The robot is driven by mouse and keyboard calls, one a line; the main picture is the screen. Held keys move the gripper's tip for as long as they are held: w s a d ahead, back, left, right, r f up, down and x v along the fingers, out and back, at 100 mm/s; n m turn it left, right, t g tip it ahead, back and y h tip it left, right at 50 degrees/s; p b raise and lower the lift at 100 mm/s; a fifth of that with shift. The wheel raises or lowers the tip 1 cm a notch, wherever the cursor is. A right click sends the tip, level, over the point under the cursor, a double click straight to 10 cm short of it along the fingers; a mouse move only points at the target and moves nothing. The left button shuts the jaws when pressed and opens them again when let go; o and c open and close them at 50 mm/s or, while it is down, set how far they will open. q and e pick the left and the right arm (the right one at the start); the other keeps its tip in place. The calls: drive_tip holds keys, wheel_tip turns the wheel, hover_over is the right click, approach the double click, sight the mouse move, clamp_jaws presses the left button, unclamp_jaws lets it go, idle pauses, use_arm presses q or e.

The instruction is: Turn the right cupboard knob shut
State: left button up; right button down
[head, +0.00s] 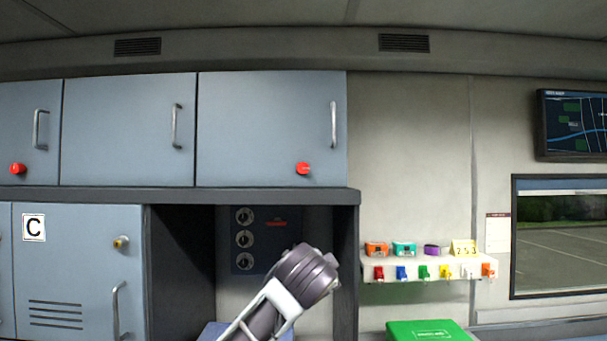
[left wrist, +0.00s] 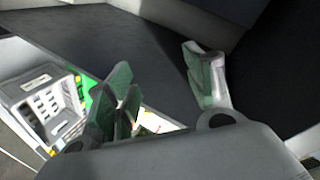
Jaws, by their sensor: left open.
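The right cupboard knob (head: 303,168) is red and sits low on the right-hand blue-grey upper cupboard door (head: 265,125), below its vertical handle. That door looks flush with its neighbour. The knob is too small to tell how it is turned. My left gripper (left wrist: 165,85) shows in the left wrist view with its green-padded fingers spread and nothing between them. The knob is not seen in that view. A grey link of my arm rises at the bottom middle of the head view, below the knob and apart from it. My right gripper is not in view.
Another red knob (head: 17,169) is on the far-left upper door. A dark ledge (head: 250,195) runs under the cupboards, above a dial panel (head: 266,240). A small shelf (head: 420,265) with coloured items is right. A grey crate (left wrist: 42,95) shows in the wrist view.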

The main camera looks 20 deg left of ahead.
use_arm(q)
wheel_tip(320, 180, up, 15)
drive_tip(key=s+a+t+y, duration=0.1)
drive_tip(key=s+t+y, duration=0.1)
drive_tip(key=t+y, duration=0.1)
drive_tip(key=y, duration=0.1)
approach(303, 169)
drive_tip(key=s, duration=0.4)
drive_tip(key=shift+d, duration=0.4)
drive_tip(key=p+x, duration=0.4)
drive_tip(key=x, duration=0.8)
drive_tip(key=shift+d+r, duration=0.1)
drive_tip(key=shift+d, duration=0.05)
drive_tip(key=shift+p+x, duration=0.4)
drive_tip(key=shift+x, duration=0.55)
drive_tip(key=c, duration=1)
